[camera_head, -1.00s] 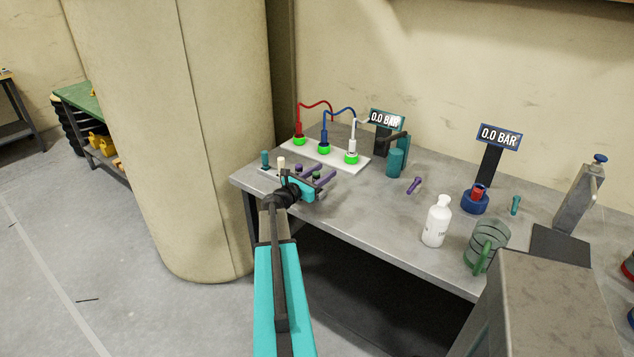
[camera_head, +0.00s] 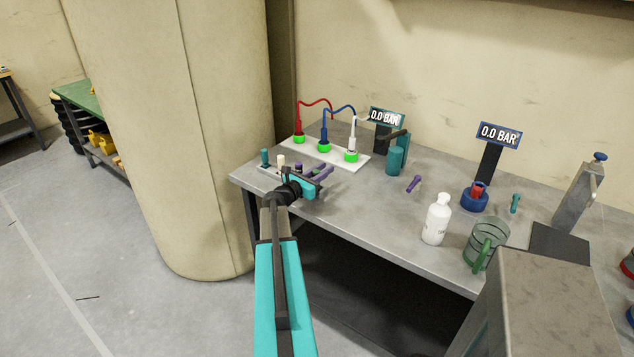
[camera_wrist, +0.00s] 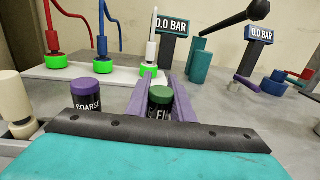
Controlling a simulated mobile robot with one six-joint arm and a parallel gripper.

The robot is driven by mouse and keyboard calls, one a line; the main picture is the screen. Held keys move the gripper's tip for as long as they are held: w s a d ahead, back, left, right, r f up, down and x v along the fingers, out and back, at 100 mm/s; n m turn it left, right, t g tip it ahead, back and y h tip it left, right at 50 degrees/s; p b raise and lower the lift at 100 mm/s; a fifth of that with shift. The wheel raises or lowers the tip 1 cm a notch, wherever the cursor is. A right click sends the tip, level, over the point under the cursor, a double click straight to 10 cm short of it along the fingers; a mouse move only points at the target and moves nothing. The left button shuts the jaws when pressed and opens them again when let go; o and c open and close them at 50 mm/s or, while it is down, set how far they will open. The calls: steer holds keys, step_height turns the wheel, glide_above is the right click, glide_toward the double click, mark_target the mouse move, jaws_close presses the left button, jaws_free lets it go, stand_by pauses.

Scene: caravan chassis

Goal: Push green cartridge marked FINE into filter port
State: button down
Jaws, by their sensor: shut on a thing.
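The green-topped cartridge (camera_wrist: 160,96), with a dark label partly reading "FI", stands upright between the two purple fingers of my gripper (camera_wrist: 158,80) in the wrist view. My gripper is shut on it, low over the rack at the bench's left end. In the head view, the gripper (camera_head: 325,171) hides the cartridge. A purple-topped cartridge marked COARSE (camera_wrist: 92,98) stands to its left. I cannot tell for sure which fitting is the filter port. A teal cylinder (camera_head: 395,161) stands by a 0.0 BAR display (camera_head: 386,117) further back.
A white board (camera_head: 325,152) with red, blue and white hoses in green rings lies behind the gripper. A cream cartridge (camera_wrist: 14,105) is at left. A white bottle (camera_head: 437,219), a green mug (camera_head: 485,245) and a blue fitting (camera_head: 474,199) stand to the right.

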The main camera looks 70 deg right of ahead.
steer(key=shift+r, duration=0.15)
steer(key=s+a+r+b, duration=0.1)
steer(key=a+r, duration=0.1)
steer(key=a, duration=0.5)
steer(key=s+a+r+b, duration=0.1)
steer(key=s+a+r, duration=0.1)
steer(key=a, duration=0.6)
steer(key=shift+s+a+r, duration=0.25)
steer(key=shift+r, duration=0.1)
stand_by(0.4)
stand_by(0.6)
